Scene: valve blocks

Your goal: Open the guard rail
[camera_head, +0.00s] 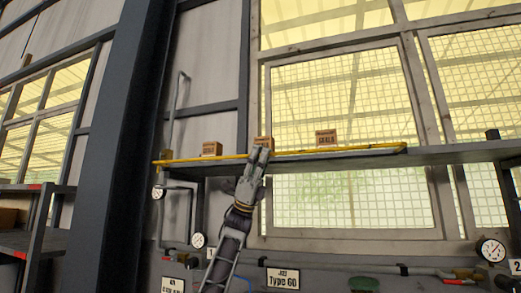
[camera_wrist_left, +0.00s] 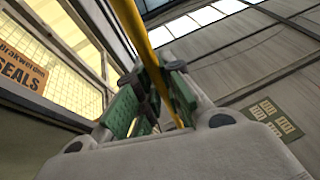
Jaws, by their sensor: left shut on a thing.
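The guard rail (camera_head: 335,150) is a long yellow bar along the front edge of a high grey shelf (camera_head: 465,154). My left gripper (camera_head: 259,154) reaches up from below and is shut on the rail near its middle. In the left wrist view the yellow rail (camera_wrist_left: 137,35) runs down between the green-padded fingers of the left gripper (camera_wrist_left: 150,100). The fingers hide a short part of the rail. My right gripper is not in view.
Small brown boxes stand on the shelf behind the rail: one at left (camera_head: 211,149), one behind my gripper (camera_head: 263,142), one at right (camera_head: 326,138). Pressure gauges (camera_head: 491,249) and pipes sit below. A dark column (camera_head: 120,150) stands to the left.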

